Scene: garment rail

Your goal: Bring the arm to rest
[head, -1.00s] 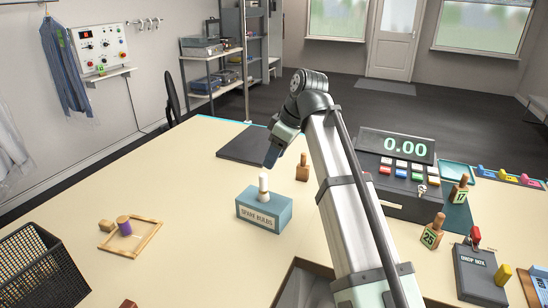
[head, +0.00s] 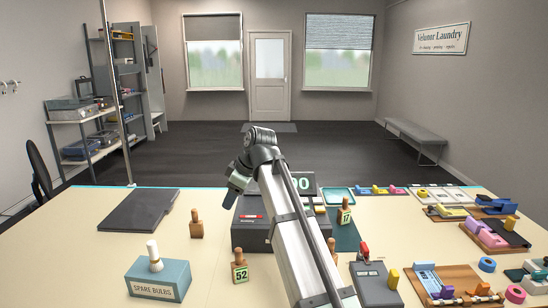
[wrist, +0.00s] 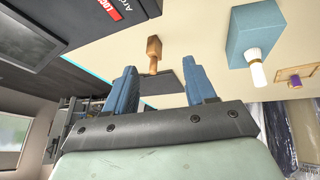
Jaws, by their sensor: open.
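My gripper (head: 231,194) is in the air near the till at the middle of the table, at the end of my raised, stretched-out arm. Its two blue fingers stand apart in the wrist view (wrist: 160,88), with nothing between them. The white bulb (head: 153,256) stands upright in the teal spare bulbs box (head: 158,282), to the left of and well apart from my gripper. The bulb also shows at the right of the wrist view (wrist: 257,72).
A wooden peg (head: 196,224) stands left of the dark till (head: 253,226). A peg tagged 52 (head: 240,266) stands in front of the till. A dark flat slab (head: 140,211) lies at the back left. Wooden trays (head: 455,284) with small items fill the right side.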

